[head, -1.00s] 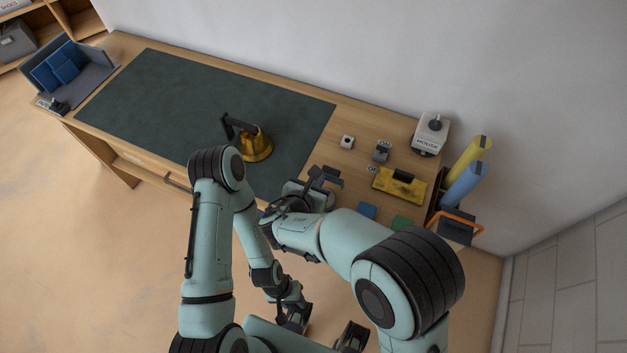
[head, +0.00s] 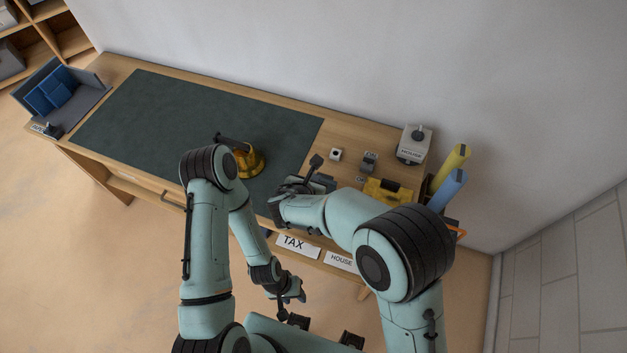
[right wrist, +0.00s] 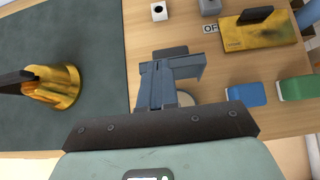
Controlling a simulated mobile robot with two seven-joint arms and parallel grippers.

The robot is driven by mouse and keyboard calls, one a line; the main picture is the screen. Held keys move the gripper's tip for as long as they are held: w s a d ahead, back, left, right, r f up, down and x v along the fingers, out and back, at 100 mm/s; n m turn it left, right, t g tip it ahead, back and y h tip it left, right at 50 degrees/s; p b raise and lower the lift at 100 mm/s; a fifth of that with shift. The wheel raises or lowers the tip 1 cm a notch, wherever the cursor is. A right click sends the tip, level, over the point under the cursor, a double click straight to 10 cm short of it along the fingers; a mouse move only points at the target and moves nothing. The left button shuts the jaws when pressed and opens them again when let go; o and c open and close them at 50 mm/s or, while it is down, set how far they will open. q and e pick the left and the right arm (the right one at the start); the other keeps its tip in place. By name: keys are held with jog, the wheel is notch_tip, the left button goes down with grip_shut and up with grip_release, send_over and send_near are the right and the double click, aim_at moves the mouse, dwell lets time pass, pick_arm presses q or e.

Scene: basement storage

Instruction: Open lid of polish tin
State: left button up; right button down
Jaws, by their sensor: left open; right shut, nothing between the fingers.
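No polish tin can be clearly made out. A round, tan-coloured edge (right wrist: 186,98) shows partly behind my right gripper's fingers in the right wrist view; I cannot tell whether it is the tin or its lid. My right gripper (right wrist: 172,62) is shut and empty over the wooden strip of the desk, right of the dark mat. In the head view my right gripper (head: 317,168) is near the mat's right end, and my arm hides part of the desk there. My left gripper (head: 293,298) is open, low in front of the desk, and away from the desktop items.
A yellow box (right wrist: 258,33), a blue block (right wrist: 246,94) and a green block (right wrist: 296,88) are right of my right gripper.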

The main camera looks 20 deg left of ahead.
jog(key=shift+s+r, duration=0.1)
jog(key=v, duration=1.3)
jog(key=s+d+f+m+g+h, duration=0.1)
jog(key=d+f+m+g, duration=0.25)
jog(key=f, duration=0.35)
jog(key=s+d+f+m+g, duration=0.1)
jog(key=d+f+m+g, duration=0.2)
jog(key=d+f, duration=0.3)
jog(key=s+d+f+m+g+y, duration=0.1)
jog(key=s+d+f+m, duration=0.3)
jog(key=m, duration=0.7)
jog(key=s+d+f+m+g+y, duration=0.1)
jog(key=s+d+f+m+y, duration=0.1)
jog(key=s+d+f+m, duration=0.3)
jog(key=s+d+f+m+g+y, duration=0.2)
jog(key=s+d+f+m, duration=0.3)
jog(key=d+f+m, duration=0.4)
notch_tip(320, 180, down, 4)
jog(key=m, duration=0.8)
